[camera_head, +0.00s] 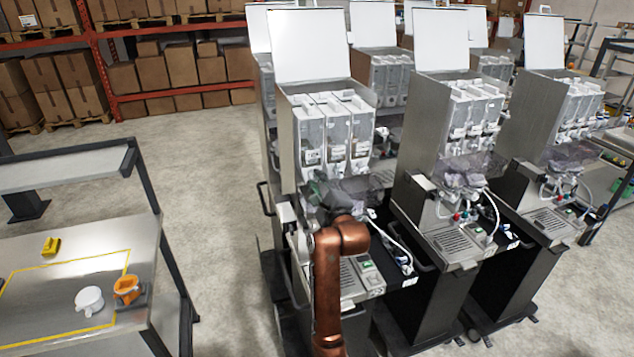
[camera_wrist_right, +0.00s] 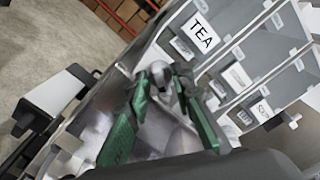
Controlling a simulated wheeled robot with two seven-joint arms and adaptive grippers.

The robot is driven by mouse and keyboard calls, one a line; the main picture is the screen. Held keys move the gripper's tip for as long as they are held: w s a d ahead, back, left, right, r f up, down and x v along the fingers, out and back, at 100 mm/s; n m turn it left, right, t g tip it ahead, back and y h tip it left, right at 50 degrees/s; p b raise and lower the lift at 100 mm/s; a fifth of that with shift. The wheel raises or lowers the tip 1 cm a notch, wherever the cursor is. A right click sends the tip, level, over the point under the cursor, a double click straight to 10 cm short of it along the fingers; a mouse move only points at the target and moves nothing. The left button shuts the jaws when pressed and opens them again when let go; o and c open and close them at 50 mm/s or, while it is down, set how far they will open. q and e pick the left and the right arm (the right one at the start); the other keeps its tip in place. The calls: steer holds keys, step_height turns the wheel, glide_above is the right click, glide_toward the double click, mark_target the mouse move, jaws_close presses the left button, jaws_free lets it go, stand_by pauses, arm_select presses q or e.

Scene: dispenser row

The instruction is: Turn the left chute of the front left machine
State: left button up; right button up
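The front left machine (camera_head: 297,150) is a steel dispenser with an open white lid and three clear canisters. In the head view my right gripper (camera_head: 325,190) is at the chutes below the canisters, and its arm and wrist hide most of that area. In the right wrist view its two green fingers (camera_wrist_right: 160,88) stand apart, one on each side of a grey rounded piece (camera_wrist_right: 160,72) that looks like the left chute. It is below the canister with the TEA label (camera_wrist_right: 202,34). I cannot tell whether the fingers touch it. My left gripper is not in view.
More dispensers stand to the right, including the neighbouring machine (camera_head: 425,130), and behind. A steel table (camera_head: 130,225) at the left carries a white cup (camera_head: 89,300), an orange item (camera_head: 127,288) and a yellow item (camera_head: 51,246). Open floor (camera_head: 215,200) lies between table and machines.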

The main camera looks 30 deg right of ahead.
jaws_close()
steer(key=n+p, duration=0.4)
steer(key=p, duration=0.1)
steer(key=shift+r, duration=0.1)
steer(key=n+p, duration=0.4)
steer(key=n, duration=0.2)
steer(key=shift+n+p, duration=0.3)
steer(key=shift+p, duration=0.05)
steer(key=n+p, duration=0.3)
steer(key=n, duration=0.3)
steer(key=n+p, duration=0.2)
steer(key=n, duration=0.2)
steer(key=shift+f+n+p, duration=0.2)
steer(key=shift+n+p, duration=0.35)
steer(key=shift+n, duration=0.95)
